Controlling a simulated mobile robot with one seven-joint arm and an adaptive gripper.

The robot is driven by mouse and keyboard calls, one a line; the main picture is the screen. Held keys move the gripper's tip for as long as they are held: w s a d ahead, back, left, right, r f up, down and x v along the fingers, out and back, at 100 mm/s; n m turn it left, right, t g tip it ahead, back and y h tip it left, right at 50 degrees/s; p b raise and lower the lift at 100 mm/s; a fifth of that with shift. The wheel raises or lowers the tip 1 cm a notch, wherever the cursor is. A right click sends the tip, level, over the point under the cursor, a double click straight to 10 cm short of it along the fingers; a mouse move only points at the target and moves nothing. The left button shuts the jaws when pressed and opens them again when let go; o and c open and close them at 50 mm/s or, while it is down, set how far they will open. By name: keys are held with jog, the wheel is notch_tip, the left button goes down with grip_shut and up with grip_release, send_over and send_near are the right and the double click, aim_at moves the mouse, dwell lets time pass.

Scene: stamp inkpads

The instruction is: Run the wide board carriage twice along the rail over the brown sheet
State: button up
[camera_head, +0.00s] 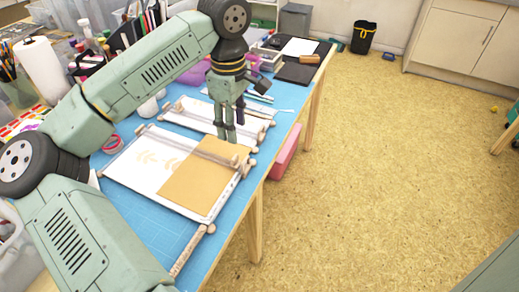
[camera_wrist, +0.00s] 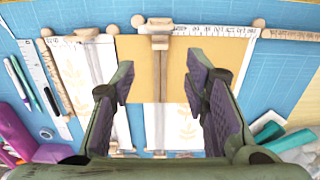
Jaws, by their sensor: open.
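The wide board (camera_head: 125,163) lies on the blue mat, with a white sheet (camera_head: 145,157) and the brown sheet (camera_head: 200,184) on it. A pale rail (camera_head: 195,149) crosses the board and passes over the brown sheet. In the wrist view the rail runs up the middle, with brown sheet (camera_wrist: 196,58) on both sides near the top. A small wooden block (camera_wrist: 160,43), seemingly the carriage, sits at the rail's upper end. My gripper (camera_head: 228,138) points down above that end. In the wrist view its fingers (camera_wrist: 160,92) are apart, with nothing held between them.
A narrower board (camera_head: 197,115) with its own rail lies beside the wide one; it shows at left in the wrist view (camera_wrist: 85,75). Pens, a ruler and purple and teal items lie around. A paper roll (camera_head: 42,68) stands at the left.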

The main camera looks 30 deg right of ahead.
aim_at(236, 157)
notch_tip(236, 157, down, 11)
jog(key=shift+w+r+p, duration=0.1)
jog(key=shift+p, duration=1.15)
jog(key=shift+c, duration=0.2)
grip_shut()
